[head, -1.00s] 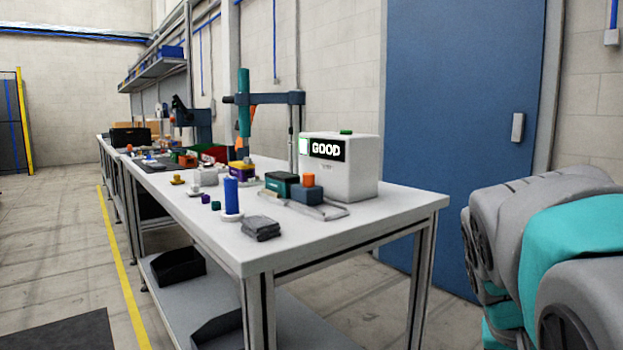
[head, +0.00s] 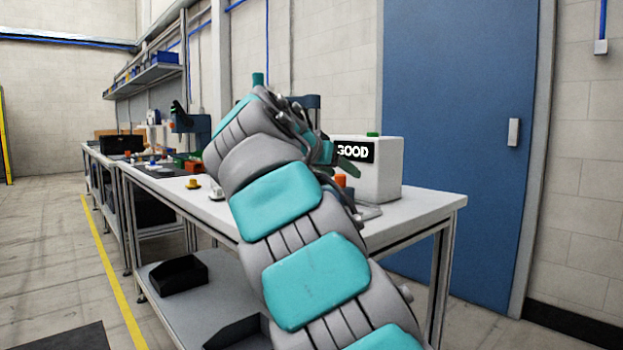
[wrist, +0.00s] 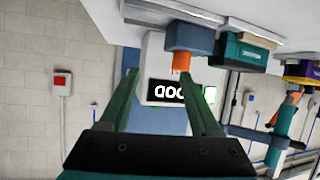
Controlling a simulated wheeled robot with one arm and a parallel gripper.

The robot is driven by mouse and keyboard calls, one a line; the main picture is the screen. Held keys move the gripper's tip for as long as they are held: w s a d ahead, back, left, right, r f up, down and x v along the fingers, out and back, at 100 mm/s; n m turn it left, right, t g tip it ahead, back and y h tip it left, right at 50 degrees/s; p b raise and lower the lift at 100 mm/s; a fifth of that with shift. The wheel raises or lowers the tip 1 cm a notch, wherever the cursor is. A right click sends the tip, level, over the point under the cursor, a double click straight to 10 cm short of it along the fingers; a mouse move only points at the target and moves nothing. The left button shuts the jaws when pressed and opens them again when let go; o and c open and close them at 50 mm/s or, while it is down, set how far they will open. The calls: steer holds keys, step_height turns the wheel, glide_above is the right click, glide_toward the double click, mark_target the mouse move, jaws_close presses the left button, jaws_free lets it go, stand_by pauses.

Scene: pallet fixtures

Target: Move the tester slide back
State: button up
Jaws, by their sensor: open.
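The tester is a white box (head: 390,178) with a green button on top and a display reading GOOD, at the bench's right end. In the wrist view the scene is upside down and the tester (wrist: 155,55) shows beyond my fingers. Its slide carries a dark blue block (wrist: 190,37) with an orange knob (wrist: 181,61). A green block (wrist: 243,53) is beside the blue one. My gripper (wrist: 159,80) is open and empty, the knob close to its right fingertip in that view; contact is unclear. In the head view my arm hides most of the slide; some orange (head: 341,180) shows.
The white bench (head: 430,204) carries small parts and a press stand (head: 190,124) farther left. A yellow and purple block (wrist: 300,70) lies beyond the green one. A blue door (head: 455,110) is behind. Black bins (head: 178,275) sit on the lower shelf.

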mark_target(339, 175)
steer(key=shift+t, duration=0.4)
steer(key=w, duration=0.2)
steer(key=w+d+f, duration=0.1)
steer(key=w, duration=0.1)
steer(key=w+f, duration=0.1)
steer(key=w, duration=0.1)
steer(key=shift+w+d+f, duration=0.1)
steer(key=shift+w+d, duration=0.1)
steer(key=shift+w, duration=0.15)
jaws_close()
stand_by(1.0)
